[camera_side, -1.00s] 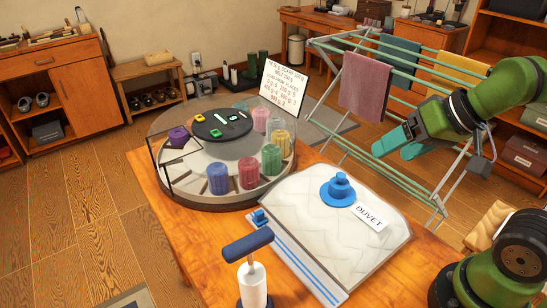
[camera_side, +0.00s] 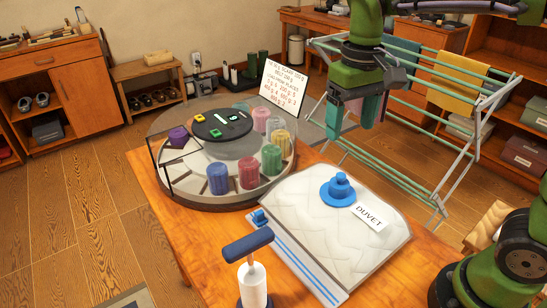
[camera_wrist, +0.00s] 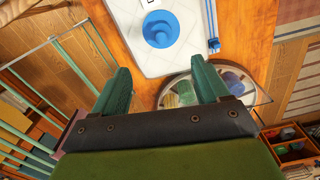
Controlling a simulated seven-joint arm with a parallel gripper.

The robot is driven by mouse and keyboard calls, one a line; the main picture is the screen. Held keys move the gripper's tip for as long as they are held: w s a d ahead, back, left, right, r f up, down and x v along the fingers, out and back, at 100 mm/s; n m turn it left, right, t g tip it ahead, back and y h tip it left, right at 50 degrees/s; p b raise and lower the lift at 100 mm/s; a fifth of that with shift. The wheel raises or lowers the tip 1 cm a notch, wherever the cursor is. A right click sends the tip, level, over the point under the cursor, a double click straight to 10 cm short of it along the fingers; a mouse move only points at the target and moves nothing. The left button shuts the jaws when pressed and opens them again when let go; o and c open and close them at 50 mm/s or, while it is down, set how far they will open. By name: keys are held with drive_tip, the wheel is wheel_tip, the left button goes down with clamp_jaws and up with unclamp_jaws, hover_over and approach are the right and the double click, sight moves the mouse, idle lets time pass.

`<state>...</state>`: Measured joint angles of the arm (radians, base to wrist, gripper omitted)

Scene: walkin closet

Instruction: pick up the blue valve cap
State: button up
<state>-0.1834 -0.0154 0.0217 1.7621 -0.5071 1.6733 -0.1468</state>
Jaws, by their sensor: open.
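The blue valve cap (camera_side: 339,188) is a round, stepped knob on a wide flange. It sits on the upper part of the white quilted duvet bag (camera_side: 305,215), left of its DUVET label (camera_side: 368,217). My gripper (camera_side: 352,128) hangs above and behind the bag in the side view, fingers pointing down, open and empty. In the wrist view the valve cap (camera_wrist: 160,29) shows ahead of and between the two green fingers (camera_wrist: 160,80), apart from them.
A round carousel (camera_side: 215,190) with several coloured cylinders stands left of the bag. A blue-handled pump (camera_side: 250,270) stands at the table's front. A drying rack (camera_side: 420,130) with cloths is behind my gripper. A sign (camera_side: 283,88) stands behind the carousel.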

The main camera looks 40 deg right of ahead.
sight(341, 174)
wheel_tip(341, 174, down, 15)
drive_tip(key=shift+a+r, duration=0.1)
idle(0.4)
drive_tip(key=shift+c, duration=0.2)
drive_tip(key=c, duration=1.1)
drive_tip(key=shift+o, duration=0.2)
drive_tip(key=shift+r, duration=0.15)
